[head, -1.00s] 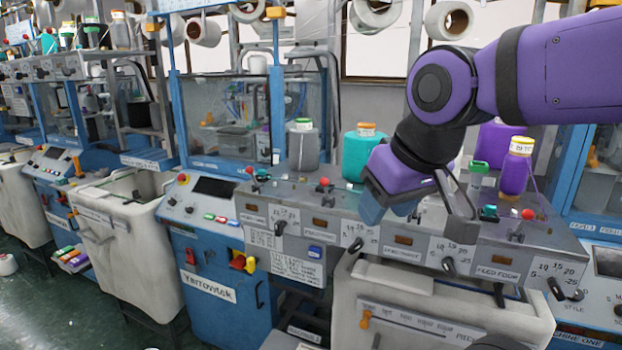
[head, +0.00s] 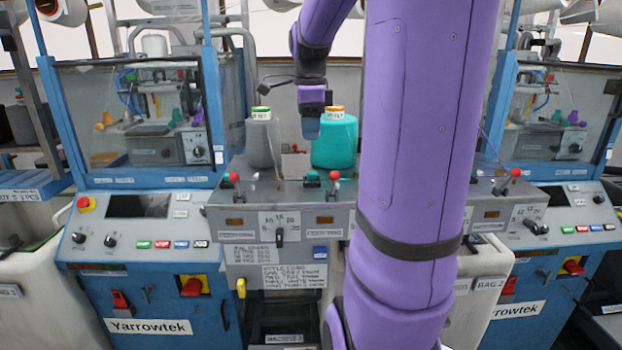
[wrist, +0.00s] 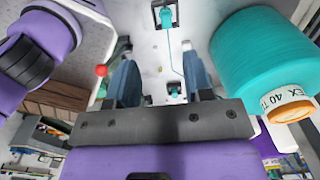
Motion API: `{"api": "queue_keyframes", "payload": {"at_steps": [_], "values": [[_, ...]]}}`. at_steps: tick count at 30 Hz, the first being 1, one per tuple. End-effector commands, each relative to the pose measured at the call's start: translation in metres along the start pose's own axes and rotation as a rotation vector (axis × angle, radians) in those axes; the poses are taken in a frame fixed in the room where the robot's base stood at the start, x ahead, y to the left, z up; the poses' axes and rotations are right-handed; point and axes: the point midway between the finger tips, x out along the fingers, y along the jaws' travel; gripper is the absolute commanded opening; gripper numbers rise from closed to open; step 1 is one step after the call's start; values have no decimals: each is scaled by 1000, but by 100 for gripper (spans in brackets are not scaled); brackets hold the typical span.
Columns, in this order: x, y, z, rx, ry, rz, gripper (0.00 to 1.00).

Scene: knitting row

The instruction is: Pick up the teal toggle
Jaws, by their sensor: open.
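A small teal piece, which looks like the teal toggle (head: 312,178), sits on the grey machine top beside a red-ball lever. In the head view my gripper (head: 311,128) hangs above it, pointing down, apart from it. In the wrist view my gripper (wrist: 161,68) is open with nothing between its fingers. A small teal part (wrist: 174,88) shows between the fingers, partly cut off by the gripper's bar. Another teal part on a clip (wrist: 165,18) shows farther up with a teal thread; I cannot tell which of these is the toggle.
A teal yarn cone (head: 335,140) stands close to the right of my gripper, and a grey cone (head: 262,140) to its left. Red-ball levers (head: 234,178) rise from the machine top. A red ball also shows beside the left finger in the wrist view (wrist: 102,70).

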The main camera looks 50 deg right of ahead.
Motion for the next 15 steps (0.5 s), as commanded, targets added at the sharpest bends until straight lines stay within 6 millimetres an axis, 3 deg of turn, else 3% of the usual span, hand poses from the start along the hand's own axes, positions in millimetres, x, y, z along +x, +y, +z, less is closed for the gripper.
{"api": "queue_keyframes", "payload": {"at_steps": [9,15], "values": [[40,-3,-3,35,1,9,47],[56,-3,-3,33,1,8,47]]}}
